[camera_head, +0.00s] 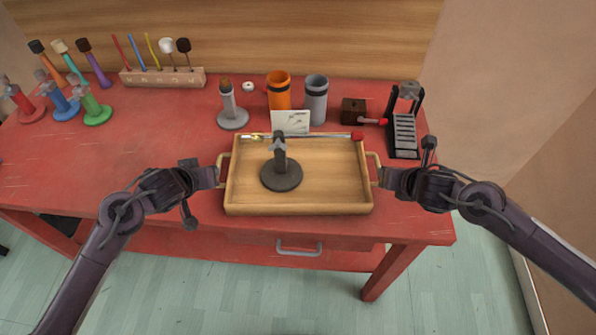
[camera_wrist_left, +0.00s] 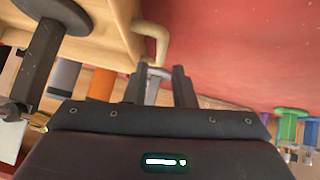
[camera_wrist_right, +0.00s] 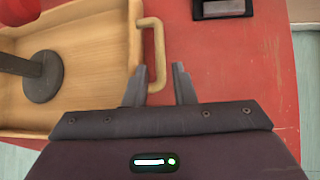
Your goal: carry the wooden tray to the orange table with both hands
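The wooden tray (camera_head: 335,185) lies near the front edge of the red table (camera_head: 125,145). It holds a dark round-based stand (camera_head: 281,175). A thin stick with a red tip (camera_head: 357,135) runs along its back edge. My left gripper (camera_head: 219,175) is at the tray's left handle (camera_wrist_left: 153,35); its fingers look apart, around the handle. My right gripper (camera_head: 380,178) is at the right handle (camera_wrist_right: 157,50); its fingers are apart with the handle between them. No orange table shows.
Behind the tray stand a white card (camera_head: 290,122), an orange cup (camera_head: 278,95), a grey cup (camera_head: 314,105) and a grey stand (camera_head: 231,115). A black rack (camera_head: 404,135) is near the right handle. A mallet block (camera_head: 160,78) and coloured stands are further left.

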